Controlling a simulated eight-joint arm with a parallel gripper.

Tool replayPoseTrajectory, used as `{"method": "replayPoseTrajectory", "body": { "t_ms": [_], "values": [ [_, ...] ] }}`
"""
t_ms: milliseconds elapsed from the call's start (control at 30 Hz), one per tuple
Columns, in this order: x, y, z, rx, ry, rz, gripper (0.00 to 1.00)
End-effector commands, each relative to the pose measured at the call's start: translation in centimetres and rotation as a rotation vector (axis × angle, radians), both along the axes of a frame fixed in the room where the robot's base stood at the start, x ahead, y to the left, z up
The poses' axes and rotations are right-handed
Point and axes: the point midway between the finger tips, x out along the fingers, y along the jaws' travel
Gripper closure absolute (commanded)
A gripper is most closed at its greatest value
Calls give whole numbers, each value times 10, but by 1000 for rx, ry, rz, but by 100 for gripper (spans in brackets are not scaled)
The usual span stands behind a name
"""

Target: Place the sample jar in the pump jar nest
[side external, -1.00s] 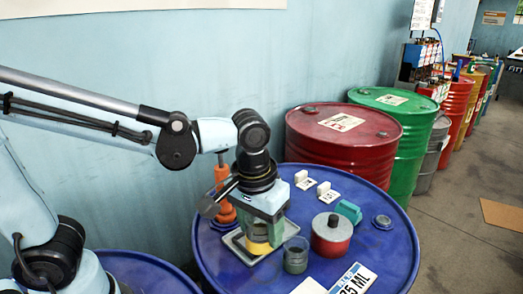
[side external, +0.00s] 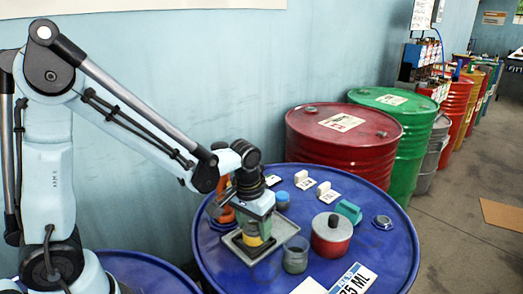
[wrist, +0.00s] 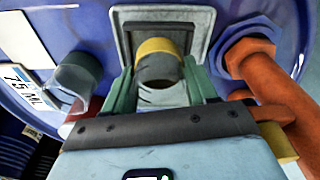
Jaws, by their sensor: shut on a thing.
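My gripper (side external: 257,222) is shut on a jar with a yellow band (side external: 252,241), which I take to be the sample jar. The jar is over the grey square tray (side external: 238,255) on the blue drum. In the wrist view the jar (wrist: 158,66) sits between the green fingers, with the tray (wrist: 125,22) behind it. I cannot tell whether the jar's base touches the tray. The orange pump (side external: 220,190) stands just left of my gripper; it also shows in the wrist view (wrist: 270,85). No separately marked jar nest is clear.
A red pot (side external: 331,235), a teal block (side external: 349,211), white blocks with cards (side external: 323,188) and a blue-topped small jar (side external: 282,199) are also on the drum. A red drum (side external: 340,145) stands behind.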

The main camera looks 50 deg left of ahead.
Motion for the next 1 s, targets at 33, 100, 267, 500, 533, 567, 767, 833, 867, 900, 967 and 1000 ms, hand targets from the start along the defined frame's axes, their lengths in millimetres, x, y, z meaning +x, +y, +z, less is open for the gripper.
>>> {"method": "replayPoseTrajectory", "body": {
  "t_ms": [33, 100, 267, 500, 533, 567, 767, 833, 867, 900, 967, 1000],
  "values": [
    [0, 0, -5, 0, 0, 0, 78],
    [0, 0, -8, 0, 0, 0, 78],
    [0, 0, -9, 0, 0, 0, 78],
    [0, 0, -12, 0, 0, 0, 78],
    [0, 0, -12, 0, 0, 0, 41],
    [0, 0, -12, 0, 0, 0, 37],
    [0, -1, -12, -1, 0, 0, 17],
    [0, 0, -12, 0, 0, 0, 17],
    [0, 0, -12, 0, 0, 0, 17],
    [0, 0, -12, 0, 0, 0, 17],
    [0, 0, -11, 0, 0, 0, 17],
    [0, 0, -11, 0, 0, 0, 17]
  ]
}}
